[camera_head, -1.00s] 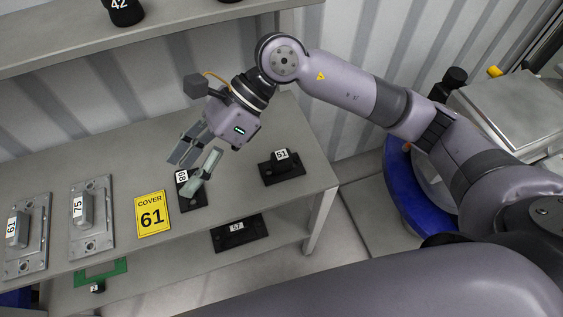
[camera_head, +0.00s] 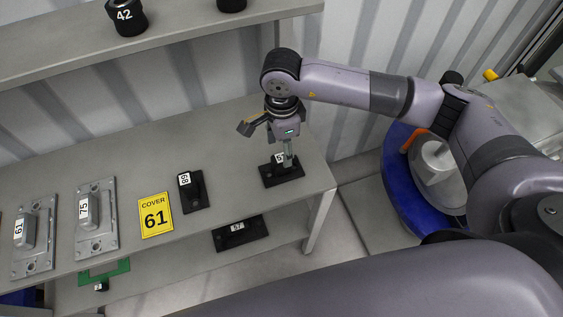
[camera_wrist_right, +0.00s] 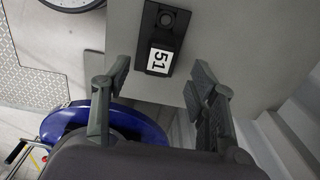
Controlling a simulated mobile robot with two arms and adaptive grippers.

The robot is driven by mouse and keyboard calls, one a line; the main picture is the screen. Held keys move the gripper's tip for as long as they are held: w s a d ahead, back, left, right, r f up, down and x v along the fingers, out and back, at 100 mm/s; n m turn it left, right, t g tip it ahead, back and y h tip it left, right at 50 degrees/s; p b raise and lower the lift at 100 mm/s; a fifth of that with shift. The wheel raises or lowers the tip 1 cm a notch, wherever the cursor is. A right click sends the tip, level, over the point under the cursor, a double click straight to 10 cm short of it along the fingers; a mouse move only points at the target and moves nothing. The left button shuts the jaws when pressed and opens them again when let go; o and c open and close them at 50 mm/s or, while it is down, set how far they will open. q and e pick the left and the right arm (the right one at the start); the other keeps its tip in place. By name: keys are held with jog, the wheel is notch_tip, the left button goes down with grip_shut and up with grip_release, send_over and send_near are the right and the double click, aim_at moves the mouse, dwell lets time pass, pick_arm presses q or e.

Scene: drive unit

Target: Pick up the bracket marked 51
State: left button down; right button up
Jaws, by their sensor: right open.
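The bracket marked 51 (camera_head: 292,173) is a black part with a flat base. It stands on the right end of the grey table, and its white label is partly hidden behind my gripper in the head view. In the right wrist view the bracket (camera_wrist_right: 165,22) shows whole enough to read its label 51. My right gripper (camera_head: 286,160) points down over the bracket in the head view. In the right wrist view the open fingers (camera_wrist_right: 160,75) lie to either side of the label's line, with nothing between them. My left gripper is not in view.
Another black part (camera_head: 240,232) is on the lower shelf. An upper shelf (camera_head: 180,30) runs behind.

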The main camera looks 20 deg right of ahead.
aim_at(281, 157)
jog(key=shift+f, duration=0.85)
notch_tip(281, 157, down, 5)
jog(key=shift+r+p, duration=0.1)
jog(key=shift+p, duration=1)
jog(key=shift+f, duration=0.35)
jog(key=shift+a, duration=0.1)
jog(key=shift+c, duration=0.3)
grip_shut()
jog(key=shift+r, duration=0.1)
